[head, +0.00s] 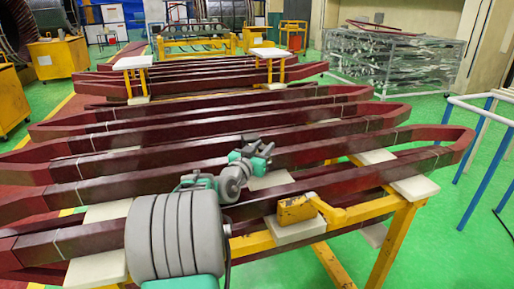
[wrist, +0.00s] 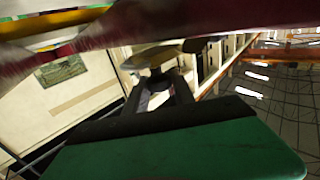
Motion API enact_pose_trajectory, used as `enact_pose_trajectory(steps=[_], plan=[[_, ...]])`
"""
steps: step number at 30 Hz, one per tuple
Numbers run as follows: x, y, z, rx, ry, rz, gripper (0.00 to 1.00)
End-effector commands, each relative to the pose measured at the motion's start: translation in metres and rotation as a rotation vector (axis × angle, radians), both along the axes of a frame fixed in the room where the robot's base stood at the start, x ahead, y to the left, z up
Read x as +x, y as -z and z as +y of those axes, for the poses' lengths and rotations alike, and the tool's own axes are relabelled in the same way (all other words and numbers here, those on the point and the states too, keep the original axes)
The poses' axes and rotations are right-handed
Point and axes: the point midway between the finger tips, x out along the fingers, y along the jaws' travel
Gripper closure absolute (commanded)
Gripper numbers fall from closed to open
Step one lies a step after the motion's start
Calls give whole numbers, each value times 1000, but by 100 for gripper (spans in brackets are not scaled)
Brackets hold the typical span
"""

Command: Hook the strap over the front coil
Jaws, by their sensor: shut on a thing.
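The front coil (head: 345,180) is a long dark red bar with bent ends, lying across the yellow stand in the head view. My gripper (head: 262,149) is above and just behind it, near the middle of its length. In the wrist view, the dark fingers of my gripper (wrist: 160,78) are shut on a pale tan, curved piece (wrist: 150,57), which looks like the strap. The strap cannot be made out in the head view. A dark red coil (wrist: 130,27) crosses the top of the wrist view, close to the fingers. Whether the strap touches it, I cannot tell.
Several more dark red coils (head: 160,135) lie behind in parallel rows. A yellow block (head: 297,209) stands against the front coil on the yellow stand (head: 385,238). A blue and white rail (head: 477,150) is at the right. Green floor is free at front right.

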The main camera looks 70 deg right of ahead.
Motion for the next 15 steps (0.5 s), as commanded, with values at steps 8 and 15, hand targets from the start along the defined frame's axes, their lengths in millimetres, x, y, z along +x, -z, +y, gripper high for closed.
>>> enact_pose_trajectory(steps=[8,15], plan=[[1,-1,0,-1,-1,1,52],[2,0,0,0,-2,1,48]])
